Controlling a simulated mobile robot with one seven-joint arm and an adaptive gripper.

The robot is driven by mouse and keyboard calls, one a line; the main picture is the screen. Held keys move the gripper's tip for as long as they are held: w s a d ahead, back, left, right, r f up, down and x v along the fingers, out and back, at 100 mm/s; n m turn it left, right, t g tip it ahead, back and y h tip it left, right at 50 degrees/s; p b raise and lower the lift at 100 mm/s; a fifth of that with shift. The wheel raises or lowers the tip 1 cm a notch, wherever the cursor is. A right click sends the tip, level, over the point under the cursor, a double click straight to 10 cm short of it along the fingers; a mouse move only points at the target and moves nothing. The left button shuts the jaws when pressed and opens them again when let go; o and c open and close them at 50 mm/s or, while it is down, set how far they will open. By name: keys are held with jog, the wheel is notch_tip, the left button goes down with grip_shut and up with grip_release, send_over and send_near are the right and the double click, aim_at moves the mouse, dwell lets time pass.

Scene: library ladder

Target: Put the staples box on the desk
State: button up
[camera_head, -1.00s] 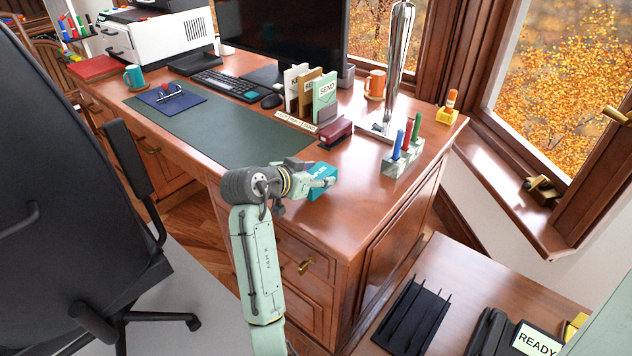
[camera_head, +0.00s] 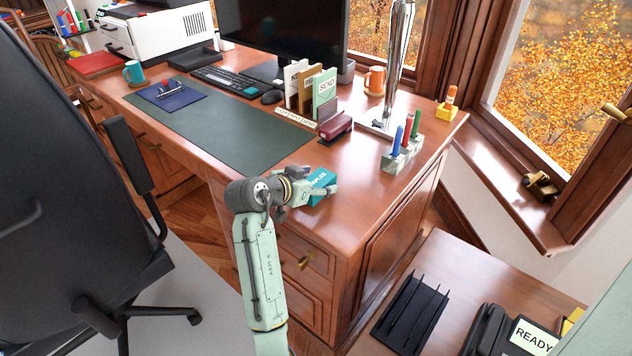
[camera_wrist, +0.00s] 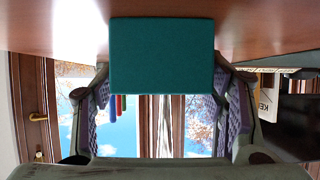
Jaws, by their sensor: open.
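The teal staples box (camera_head: 322,177) with white lettering sits on the wooden desk (camera_head: 352,205), near its front right part. My gripper (camera_head: 314,184) is open around the box, low over the desktop and partly hiding it. In the wrist view the plain green face of the box (camera_wrist: 162,55) lies between the two spread fingers, and the desk surface (camera_wrist: 60,25) shows at the top of the picture. The fingers appear apart from the box's sides. Its underside is hidden.
A dark red stapler (camera_head: 336,127) lies behind the box. A marker holder (camera_head: 396,160) stands to the right. A letter sorter (camera_head: 303,100) is further back. The office chair (camera_head: 50,150) stands in front.

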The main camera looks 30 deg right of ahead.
jog(key=shift+r, duration=0.1)
jog(key=b+v, duration=0.2)
jog(key=v, duration=1)
